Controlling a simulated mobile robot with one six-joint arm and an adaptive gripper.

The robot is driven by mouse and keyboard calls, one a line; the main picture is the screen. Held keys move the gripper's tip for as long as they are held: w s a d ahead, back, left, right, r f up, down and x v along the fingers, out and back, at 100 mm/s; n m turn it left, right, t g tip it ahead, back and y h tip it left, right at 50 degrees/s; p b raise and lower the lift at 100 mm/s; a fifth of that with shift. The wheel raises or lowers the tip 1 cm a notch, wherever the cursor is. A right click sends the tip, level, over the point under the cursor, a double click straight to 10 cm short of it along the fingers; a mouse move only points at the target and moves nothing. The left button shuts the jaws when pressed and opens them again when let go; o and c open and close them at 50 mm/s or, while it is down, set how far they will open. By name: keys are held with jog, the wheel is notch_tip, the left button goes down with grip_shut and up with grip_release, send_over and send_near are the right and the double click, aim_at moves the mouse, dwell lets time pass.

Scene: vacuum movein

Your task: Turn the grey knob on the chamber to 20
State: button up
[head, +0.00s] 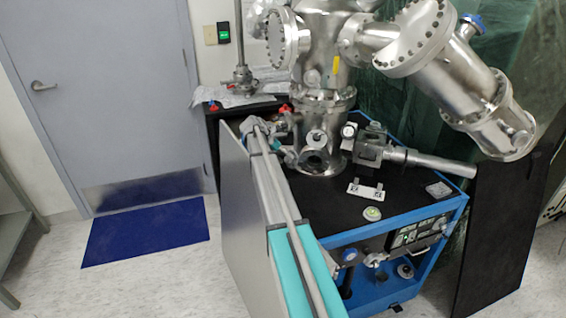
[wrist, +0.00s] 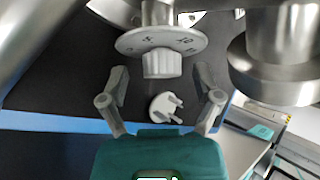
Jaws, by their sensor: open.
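The numbers appear tilted and I cannot read the setting. My gripper (wrist: 160,72) is open, with one finger on each side of the knob's end and a visible gap on both sides. The fingers do not appear to touch it. In the head view, the steel chamber (head: 322,120) stands on a black-topped cart; I cannot make out the knob there, and my arm covers part of the chamber's left side.
A small white pronged piece (wrist: 167,107) shows beyond the fingers in the wrist view. A wide steel cylinder (wrist: 280,60) is close on the right. The blue-edged cart (head: 450,212) holds a valve (head: 370,150) right of the chamber. A blue mat (head: 147,230) lies on the floor.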

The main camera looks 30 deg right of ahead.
grip_shut()
jog(key=shift+s+r+m+t+p, duration=0.15)
jog(key=shift+r+m+t+p, duration=0.05)
jog(key=shift+m+t+p, duration=0.4)
jog(key=shift+f+m+t+p, duration=0.15)
jog(key=shift+m+t+p, duration=0.15)
jog(key=shift+m+t, duration=0.1)
jog(key=shift+c, duration=0.5)
grip_release()
jog(key=shift+w+f+y, duration=0.1)
jog(key=shift+w+y, duration=0.1)
jog(key=shift+y, duration=0.1)
jog(key=shift+o, duration=0.5)
jog(key=shift+s, duration=0.1)
